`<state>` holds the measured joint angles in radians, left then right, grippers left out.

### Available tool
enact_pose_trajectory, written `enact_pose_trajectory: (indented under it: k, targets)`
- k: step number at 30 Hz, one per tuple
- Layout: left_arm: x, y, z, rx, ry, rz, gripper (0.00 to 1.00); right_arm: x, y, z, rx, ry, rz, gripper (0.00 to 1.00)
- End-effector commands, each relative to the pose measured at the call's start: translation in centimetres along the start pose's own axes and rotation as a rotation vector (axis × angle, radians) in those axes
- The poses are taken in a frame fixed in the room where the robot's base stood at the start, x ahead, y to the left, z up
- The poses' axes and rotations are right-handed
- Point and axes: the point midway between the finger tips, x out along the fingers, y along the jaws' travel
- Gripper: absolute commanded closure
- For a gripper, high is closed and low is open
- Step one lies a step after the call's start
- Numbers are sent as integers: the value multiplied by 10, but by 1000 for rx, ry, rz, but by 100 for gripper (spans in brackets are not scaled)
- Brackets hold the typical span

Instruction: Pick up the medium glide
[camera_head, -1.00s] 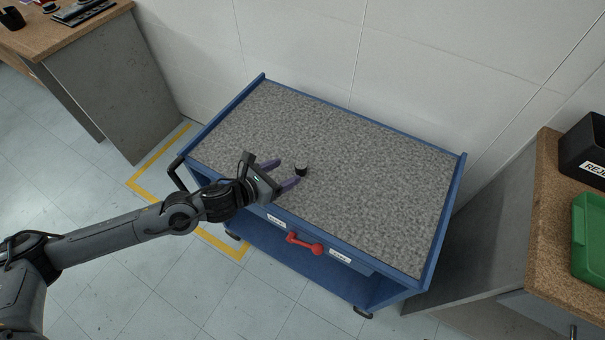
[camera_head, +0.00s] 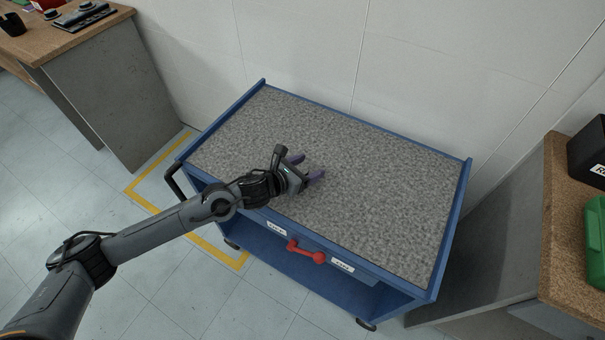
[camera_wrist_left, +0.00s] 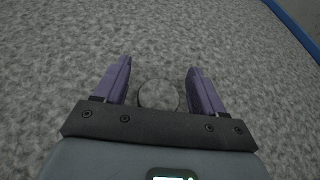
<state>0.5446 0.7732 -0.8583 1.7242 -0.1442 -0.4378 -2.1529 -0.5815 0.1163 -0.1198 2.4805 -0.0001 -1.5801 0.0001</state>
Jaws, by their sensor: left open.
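The glide is a small round piece (camera_wrist_left: 158,95) with a grey top and a dark rim. In the left wrist view it sits between the two purple fingers of my left gripper (camera_wrist_left: 159,72), close to the palm bar, with a gap to the finger on each side. In the head view my left gripper (camera_head: 306,167) is low over the middle of the blue cart's grey speckled top (camera_head: 390,190), open, and the glide is hidden by it. My right gripper is not in view.
The cart's raised blue rim (camera_head: 452,232) edges the top; the rest of the top is clear. A red handle (camera_head: 306,252) is on the cart's front. A bench (camera_head: 560,240) with a black bin (camera_head: 590,152) and green tray (camera_head: 598,235) stands at right, another bench (camera_head: 90,70) at left.

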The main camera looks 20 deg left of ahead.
Motion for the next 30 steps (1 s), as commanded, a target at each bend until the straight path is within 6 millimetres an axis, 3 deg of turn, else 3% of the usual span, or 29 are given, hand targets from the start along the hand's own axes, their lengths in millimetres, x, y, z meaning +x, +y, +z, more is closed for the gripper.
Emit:
enact_pose_trajectory:
  k: [8,19,30]
  targets:
    - [3,0,0,1,1,-1,30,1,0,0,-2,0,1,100]
    - [3,0,0,0,1,0,84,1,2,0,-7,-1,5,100]
    - [1,0,4,1,0,0,84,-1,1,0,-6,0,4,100]
